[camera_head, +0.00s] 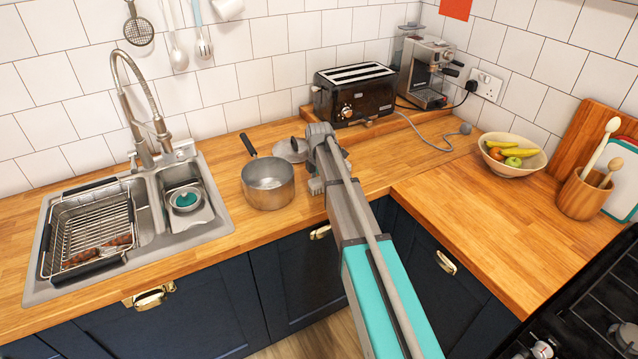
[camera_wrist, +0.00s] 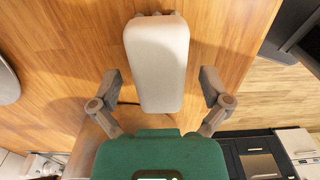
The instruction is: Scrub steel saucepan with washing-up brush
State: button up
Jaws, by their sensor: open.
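The steel saucepan (camera_head: 268,185) stands upright on the wooden worktop, right of the sink, with its dark handle pointing to the back left. My gripper (camera_head: 317,188) is low over the worktop just right of the saucepan, apart from it, and mostly hidden by my arm. In the wrist view my gripper (camera_wrist: 160,96) has its two grey fingers spread wide. A pale rounded block (camera_wrist: 158,62) lies between and beyond them; it may be the washing-up brush, but I cannot tell for sure. No contact by the fingers shows.
A grey round lid-like thing (camera_head: 291,150) lies behind the saucepan, partly hidden by my arm. The sink (camera_head: 222,222) with a dish rack (camera_head: 92,232) is at left. A toaster (camera_head: 352,94) stands behind. The front right worktop (camera_head: 455,210) is clear, before the fruit bowl (camera_head: 535,167).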

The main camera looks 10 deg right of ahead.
jog(key=shift+f, duration=0.4)
jog(key=shift+c, duration=0.2)
jog(key=c, duration=1.1)
jog(key=o, duration=0.7)
jog(key=shift+o, duration=0.2)
jog(key=shift+r, duration=0.35)
jog(key=shift+r+p, duration=0.3)
jog(key=shift+p, duration=0.15)
jog(key=shift+r, duration=0.1)
